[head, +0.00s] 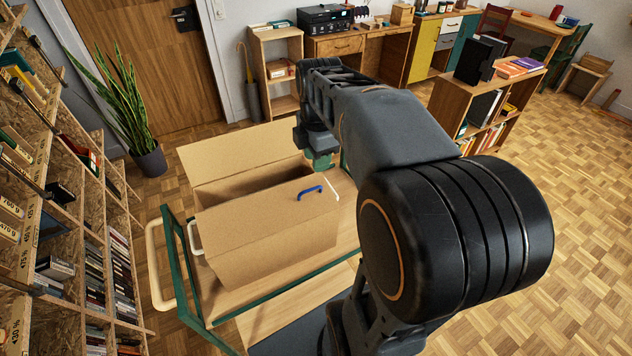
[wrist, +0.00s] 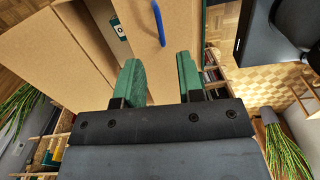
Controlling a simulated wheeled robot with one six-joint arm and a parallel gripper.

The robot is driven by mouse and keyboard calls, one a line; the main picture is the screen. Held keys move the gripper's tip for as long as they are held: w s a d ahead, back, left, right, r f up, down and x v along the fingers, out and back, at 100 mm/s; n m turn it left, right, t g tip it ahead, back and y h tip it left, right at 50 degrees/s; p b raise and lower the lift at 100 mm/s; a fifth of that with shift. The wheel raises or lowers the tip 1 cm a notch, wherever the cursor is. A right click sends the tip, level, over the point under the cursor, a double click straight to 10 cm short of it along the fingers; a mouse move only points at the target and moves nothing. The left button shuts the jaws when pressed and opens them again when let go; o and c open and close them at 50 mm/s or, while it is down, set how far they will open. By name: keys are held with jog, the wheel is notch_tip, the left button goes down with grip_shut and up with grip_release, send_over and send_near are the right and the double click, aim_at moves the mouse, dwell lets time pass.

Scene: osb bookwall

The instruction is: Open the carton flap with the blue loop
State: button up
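The brown carton (head: 275,252) stands on a wooden cart top with a green frame. Its far flap (head: 235,150) stands up and leans outward, and a dark gap shows part of the inside. The near flap (head: 255,208) carries the blue loop (head: 312,191) near its right end. The loop also shows at the top of the wrist view (wrist: 159,22). My gripper (head: 321,162) is above the carton's right end, behind the loop in the head view. In the wrist view its green fingers (wrist: 160,80) are apart and empty, and the loop lies beyond them, not between them.
White loops show at the carton's left end (head: 194,238) and right end (head: 334,190). A bookshelf (head: 75,215) stands close on the left. A plant (head: 125,110) and a door (head: 150,60) are behind. Open parquet floor (head: 590,190) lies to the right.

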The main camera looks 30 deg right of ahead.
aim_at(316, 187)
jog(key=f, duration=0.8)
jog(key=shift+w+f, duration=0.2)
jog(key=shift+f, duration=0.15)
jog(key=shift+c, duration=0.2)
grip_shut()
